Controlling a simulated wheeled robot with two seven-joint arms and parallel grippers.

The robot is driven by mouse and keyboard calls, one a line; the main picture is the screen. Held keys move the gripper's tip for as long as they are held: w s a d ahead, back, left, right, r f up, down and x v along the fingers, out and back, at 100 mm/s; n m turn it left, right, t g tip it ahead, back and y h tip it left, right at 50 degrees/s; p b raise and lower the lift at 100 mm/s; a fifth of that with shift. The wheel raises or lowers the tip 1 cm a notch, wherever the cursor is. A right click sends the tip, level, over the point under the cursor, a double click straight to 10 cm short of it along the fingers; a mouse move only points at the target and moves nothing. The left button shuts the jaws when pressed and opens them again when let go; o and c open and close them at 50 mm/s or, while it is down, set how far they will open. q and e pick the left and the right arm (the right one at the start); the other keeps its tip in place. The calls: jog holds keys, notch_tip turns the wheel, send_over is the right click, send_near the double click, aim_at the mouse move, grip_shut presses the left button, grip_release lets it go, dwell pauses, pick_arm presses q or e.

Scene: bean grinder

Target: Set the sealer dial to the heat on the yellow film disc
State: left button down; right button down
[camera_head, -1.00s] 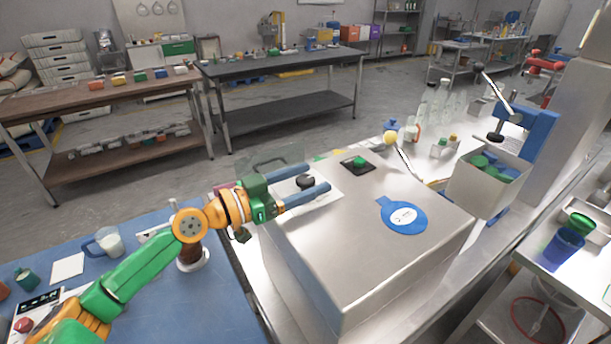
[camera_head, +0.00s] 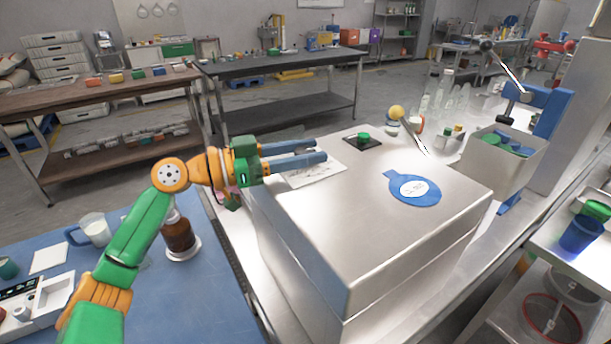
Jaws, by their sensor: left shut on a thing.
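The big metal box (camera_head: 345,240) in the middle bears a white plate with faint marks (camera_head: 325,174) at its far left corner. My left gripper (camera_head: 318,150) is over this plate, its two blue fingers close together. It is shut on the black dial knob, which the fingers now hide; its setting cannot be read. A blue disc with a white label (camera_head: 428,192) lies on the box top; its writing is too small to read. I see no yellow disc. My right gripper is not in view.
A green button (camera_head: 363,136) on a black plate and a lever with a yellow ball (camera_head: 397,112) stand at the box's far side. A bin (camera_head: 495,160) stands right. A brown bottle (camera_head: 178,235) and a mug (camera_head: 94,230) stand on the blue table.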

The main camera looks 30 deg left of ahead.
pick_arm(q)
jog(key=shift+f+m+g+h, duration=0.1)
jog(key=shift+m+g+h, duration=0.3)
jog(key=shift+h, duration=0.2)
jog(key=shift+r+m+g+h, duration=0.25)
jog(key=shift+m+g+h, duration=0.5)
jog(key=shift+g, duration=0.25)
jog(key=m+g+h, duration=0.1)
jog(key=m+g, duration=0.1)
jog(key=shift+g+p, duration=0.3)
jog(key=shift+m+g+h, duration=0.25)
jog(key=shift+g+h, duration=0.1)
jog(key=shift+g, duration=0.05)
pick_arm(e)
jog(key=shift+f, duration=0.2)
pick_arm(q)
jog(key=shift+f+m+g, duration=0.15)
jog(key=shift+m+g, duration=0.15)
jog(key=shift+g, duration=0.1)
